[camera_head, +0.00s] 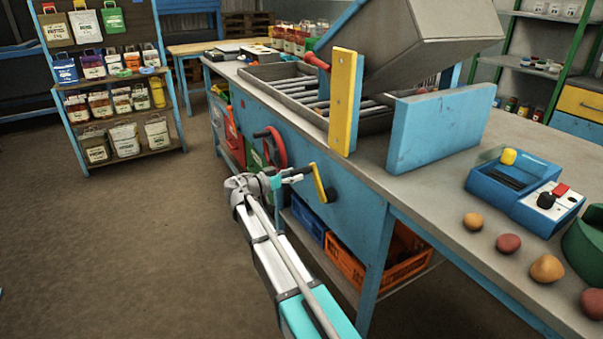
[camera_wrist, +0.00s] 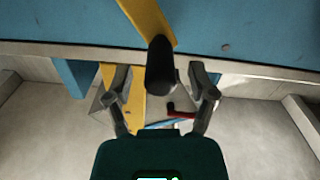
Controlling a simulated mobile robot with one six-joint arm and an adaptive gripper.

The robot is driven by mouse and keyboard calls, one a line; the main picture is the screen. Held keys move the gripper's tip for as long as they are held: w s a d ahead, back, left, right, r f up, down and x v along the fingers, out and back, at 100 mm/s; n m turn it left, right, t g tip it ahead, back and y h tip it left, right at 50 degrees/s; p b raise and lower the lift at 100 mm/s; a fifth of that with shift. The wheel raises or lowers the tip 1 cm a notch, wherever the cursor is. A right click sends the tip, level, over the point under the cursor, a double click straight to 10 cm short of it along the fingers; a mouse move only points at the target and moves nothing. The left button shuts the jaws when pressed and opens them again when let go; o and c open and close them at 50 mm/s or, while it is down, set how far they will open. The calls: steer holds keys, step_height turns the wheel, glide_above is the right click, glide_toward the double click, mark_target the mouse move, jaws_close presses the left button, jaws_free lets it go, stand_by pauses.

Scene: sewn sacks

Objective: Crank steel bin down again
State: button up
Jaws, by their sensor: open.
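The grey steel bin (camera_head: 432,38) is tilted up over the bench, above a roller bed (camera_head: 298,84). A yellow crank arm (camera_head: 320,184) sticks out from the blue front panel of the bench. My gripper (camera_head: 288,177) is at this crank, level with the panel. In the wrist view the crank's black handle (camera_wrist: 160,68) stands between the two open fingers of my gripper (camera_wrist: 160,90), with a gap on each side. The yellow arm (camera_wrist: 148,20) runs up from the handle. The crank's shaft is not clear in either view.
A red handwheel (camera_head: 276,147) with a black handle sits left of the crank. Blue (camera_head: 308,218) and orange (camera_head: 362,268) crates stand under the bench. A yellow post (camera_head: 345,100) and a blue board (camera_head: 440,125) stand on top. The floor to the left is clear.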

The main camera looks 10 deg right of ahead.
mark_target(312, 169)
steer(key=shift+x, duration=1.65)
jaws_close()
